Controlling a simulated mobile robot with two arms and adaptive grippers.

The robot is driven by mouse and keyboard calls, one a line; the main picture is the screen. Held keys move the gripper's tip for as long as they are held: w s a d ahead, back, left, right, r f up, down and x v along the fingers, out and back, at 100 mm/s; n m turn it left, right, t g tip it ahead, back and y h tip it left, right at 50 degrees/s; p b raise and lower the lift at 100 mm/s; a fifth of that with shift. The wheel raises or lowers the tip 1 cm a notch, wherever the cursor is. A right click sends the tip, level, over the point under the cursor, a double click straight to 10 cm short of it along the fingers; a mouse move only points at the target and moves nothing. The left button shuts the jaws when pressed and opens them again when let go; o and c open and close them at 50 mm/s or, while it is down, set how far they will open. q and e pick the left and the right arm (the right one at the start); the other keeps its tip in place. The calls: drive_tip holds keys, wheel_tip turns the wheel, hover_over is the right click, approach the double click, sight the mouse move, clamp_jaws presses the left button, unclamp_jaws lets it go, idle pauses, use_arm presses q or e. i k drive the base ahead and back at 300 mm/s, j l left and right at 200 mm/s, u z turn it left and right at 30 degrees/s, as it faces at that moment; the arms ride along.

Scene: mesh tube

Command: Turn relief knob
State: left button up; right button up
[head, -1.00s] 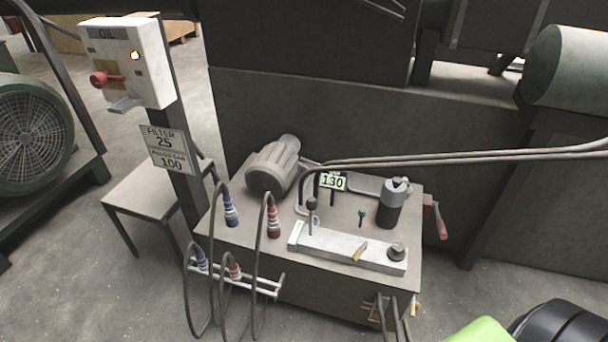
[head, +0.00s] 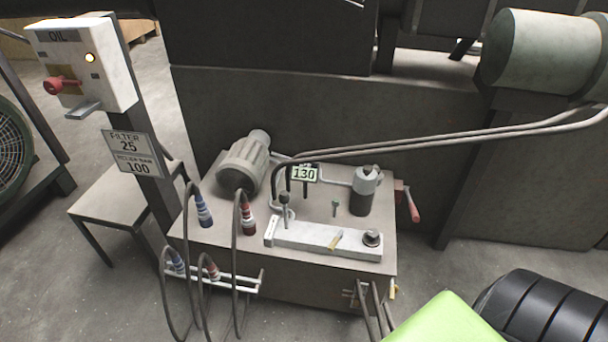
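A grey hydraulic power unit (head: 215,229) stands on the floor in the middle of the head view. A pale manifold block (head: 305,238) lies on its top near the front edge. A dark round knob (head: 372,238) sits on the right end of the block; it may be the relief knob, but no label shows on it. A brass lever (head: 335,241) and a black-topped lever (head: 285,203) are also on the block. A small green-topped part (head: 335,207) stands behind it. Neither gripper is in view.
A motor (head: 243,165) and a grey canister (head: 364,190) stand on the unit. Hoses with blue (head: 203,210) and red (head: 247,214) couplings loop at its left front. A red-handled crank (head: 411,204) juts out right. An OIL box (head: 82,65) stands left.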

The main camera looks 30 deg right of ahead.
sight(371, 238)
drive_tip(key=z, duration=1.65)
